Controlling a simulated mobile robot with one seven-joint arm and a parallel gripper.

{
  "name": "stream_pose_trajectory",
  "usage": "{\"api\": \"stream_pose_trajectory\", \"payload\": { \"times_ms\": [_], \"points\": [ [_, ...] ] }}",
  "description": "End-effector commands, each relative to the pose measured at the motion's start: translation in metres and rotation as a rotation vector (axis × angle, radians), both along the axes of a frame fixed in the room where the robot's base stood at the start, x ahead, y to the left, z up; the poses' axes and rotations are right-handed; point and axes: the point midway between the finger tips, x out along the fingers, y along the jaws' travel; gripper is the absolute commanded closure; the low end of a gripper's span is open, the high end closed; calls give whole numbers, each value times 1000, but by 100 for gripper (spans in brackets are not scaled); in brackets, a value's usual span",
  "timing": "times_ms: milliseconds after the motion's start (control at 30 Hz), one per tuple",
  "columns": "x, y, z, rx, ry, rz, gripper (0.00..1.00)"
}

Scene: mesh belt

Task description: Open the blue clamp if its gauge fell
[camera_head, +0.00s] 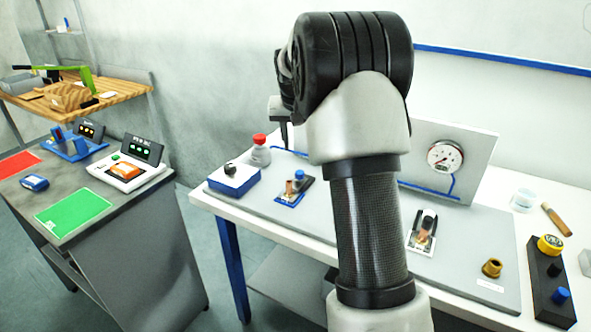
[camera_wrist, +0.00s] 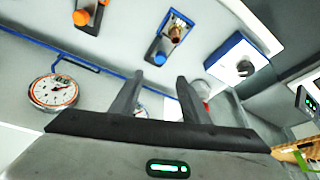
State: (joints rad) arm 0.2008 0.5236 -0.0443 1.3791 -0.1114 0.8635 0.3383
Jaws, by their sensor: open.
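The clamp on a blue base (camera_head: 293,190) stands on the grey board, left of my arm. It has a dark part and a copper-coloured part, and also shows in the wrist view (camera_wrist: 170,37), beyond my fingertips. My gripper (camera_wrist: 155,82) is open and empty, apart from the clamp; the arm mostly hides it in the head view. A round white gauge (camera_head: 445,157) is on the upright panel and shows in the wrist view (camera_wrist: 53,92); its reading is too small to tell. Something round and pale, perhaps another gauge (camera_wrist: 141,111), is partly hidden behind a finger.
A second clamp on a white base (camera_head: 420,241) stands right of my arm. A blue box with a black knob (camera_head: 234,180) and a red-capped bottle (camera_head: 260,152) are left. A brass fitting (camera_head: 492,267) and a black button box (camera_head: 549,280) are right. Orange parts (camera_wrist: 81,18) show in the wrist view.

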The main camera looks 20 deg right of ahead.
Motion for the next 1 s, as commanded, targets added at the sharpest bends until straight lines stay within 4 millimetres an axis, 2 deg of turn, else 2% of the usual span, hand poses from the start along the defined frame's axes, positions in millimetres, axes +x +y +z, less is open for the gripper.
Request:
{"api": "stream_pose_trajectory", "payload": {
  "times_ms": [33,100,500,733,1000],
  "points": [
    [3,-2,-13,1,5,1,58],
    [8,-5,-28,1,5,1,58],
    [36,-20,-103,1,2,1,58],
    [45,-25,-125,1,1,1,58],
    [46,-26,-128,0,0,1,58]
  ]
}}
